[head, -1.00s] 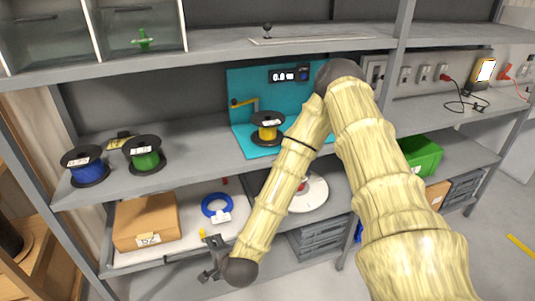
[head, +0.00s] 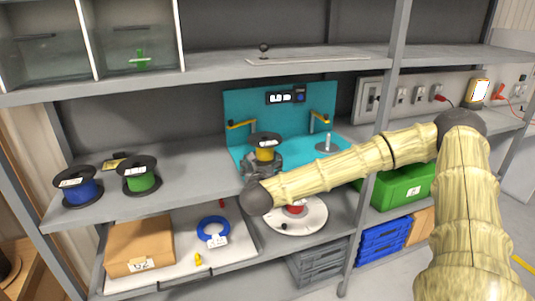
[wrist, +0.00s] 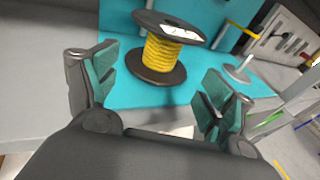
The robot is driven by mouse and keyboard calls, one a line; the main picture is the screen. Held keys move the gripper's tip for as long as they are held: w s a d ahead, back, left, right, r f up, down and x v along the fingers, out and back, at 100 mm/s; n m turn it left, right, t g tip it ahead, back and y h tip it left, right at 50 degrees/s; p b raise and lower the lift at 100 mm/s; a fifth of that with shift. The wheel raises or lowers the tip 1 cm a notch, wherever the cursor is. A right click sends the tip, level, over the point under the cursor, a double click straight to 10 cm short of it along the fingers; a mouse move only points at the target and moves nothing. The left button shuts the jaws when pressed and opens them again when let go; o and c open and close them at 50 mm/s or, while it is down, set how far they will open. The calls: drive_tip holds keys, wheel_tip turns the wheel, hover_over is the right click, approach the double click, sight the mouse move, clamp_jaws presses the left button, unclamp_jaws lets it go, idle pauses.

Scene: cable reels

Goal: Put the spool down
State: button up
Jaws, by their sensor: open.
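The spool of yellow cable (head: 265,153), with black flanges and a white label on top, stands upright on the teal station (head: 240,104) on the middle shelf. In the wrist view the yellow spool (wrist: 161,55) stands on the teal base just beyond the fingertips, with clear space around it. My gripper (head: 262,165) is in front of the spool in the head view and hides its lower part. In the wrist view my gripper (wrist: 160,85) is open, its two teal-padded fingers spread apart with nothing between them.
A blue spool (head: 79,188) and a green spool (head: 140,175) stand at the left of the shelf. A metal post on a round base (head: 326,142) stands right of the yellow spool. Below are a cardboard box (head: 139,246), a blue coil (head: 213,231) and a green bin (head: 405,187).

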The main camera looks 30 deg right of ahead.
sight(265, 154)
drive_tip(key=shift+w+d, duration=0.15)
drive_tip(key=shift+d, duration=0.25)
drive_tip(key=p+x, duration=0.1)
drive_tip(key=x, duration=0.3)
drive_tip(key=shift+w+d, duration=0.1)
drive_tip(key=shift+f+p+x, duration=0.2)
drive_tip(key=shift+p+x, duration=1.2)
drive_tip(key=shift+x, duration=1.6)
drive_tip(key=c, duration=1.4)
